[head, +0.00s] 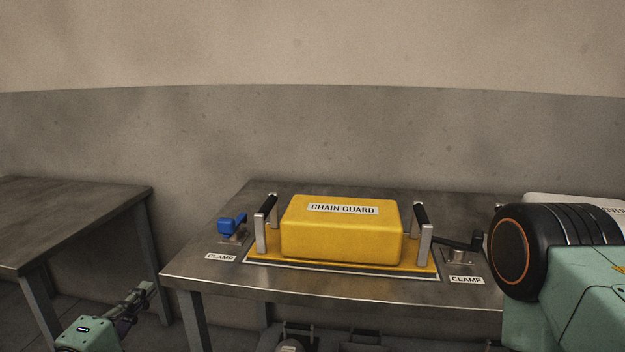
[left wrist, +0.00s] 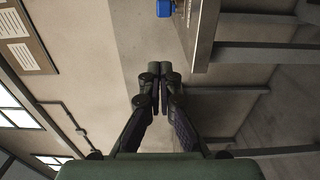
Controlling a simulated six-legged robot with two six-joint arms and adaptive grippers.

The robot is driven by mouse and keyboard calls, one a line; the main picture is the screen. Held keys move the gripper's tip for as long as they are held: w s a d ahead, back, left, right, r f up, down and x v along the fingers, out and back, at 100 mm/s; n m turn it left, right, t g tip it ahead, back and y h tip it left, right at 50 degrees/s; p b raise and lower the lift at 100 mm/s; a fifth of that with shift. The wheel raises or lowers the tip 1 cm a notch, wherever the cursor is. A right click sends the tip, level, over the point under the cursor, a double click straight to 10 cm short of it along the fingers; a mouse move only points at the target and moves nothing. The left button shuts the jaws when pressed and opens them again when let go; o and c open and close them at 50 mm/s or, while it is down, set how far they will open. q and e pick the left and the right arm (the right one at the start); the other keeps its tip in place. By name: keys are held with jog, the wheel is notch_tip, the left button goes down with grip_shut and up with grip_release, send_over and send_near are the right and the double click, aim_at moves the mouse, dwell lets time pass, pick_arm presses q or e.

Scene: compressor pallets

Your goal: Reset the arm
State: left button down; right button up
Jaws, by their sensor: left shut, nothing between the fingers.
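My left gripper (head: 146,290) is low in the head view, in front of the gap between the two tables. In the left wrist view its fingers (left wrist: 160,68) meet at the tips, shut with nothing between them. It is apart from the tables. My right arm's teal and black links fill the lower right of the head view; its gripper is not in view.
A yellow chain guard (head: 342,235) with two upright handles sits on the metal table (head: 345,290). A blue clamp (head: 232,225) stands left of it, a dark clamp (head: 460,243) right. A bare table (head: 70,215) stands at left.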

pick_arm(q)
jog(key=s+d+f+m+g, duration=0.2)
jog(key=s+f+m+g, duration=0.35)
jog(key=f, duration=0.45)
jog(key=s+d+f+m+g, duration=0.2)
jog(key=s+f+m+g, duration=0.35)
jog(key=f, duration=0.35)
jog(key=s+f+m+g+y, duration=0.1)
jog(key=s+f+g, duration=0.1)
jog(key=s, duration=0.5)
jog(key=s+f+m+g, duration=0.2)
jog(key=s+f, duration=0.3)
jog(key=s, duration=0.2)
jog(key=s+d+f+m+g+y, duration=0.1)
jog(key=s+f+m+g, duration=0.1)
jog(key=s, duration=0.5)
jog(key=shift+f+g+y, duration=0.3)
jog(key=shift+f+g, duration=0.1)
jog(key=shift+f, duration=0.25)
pick_arm(e)
jog(key=shift+s+a+r, duration=0.1)
jog(key=shift+s, duration=0.05)
pick_arm(q)
jog(key=shift+d, duration=0.15)
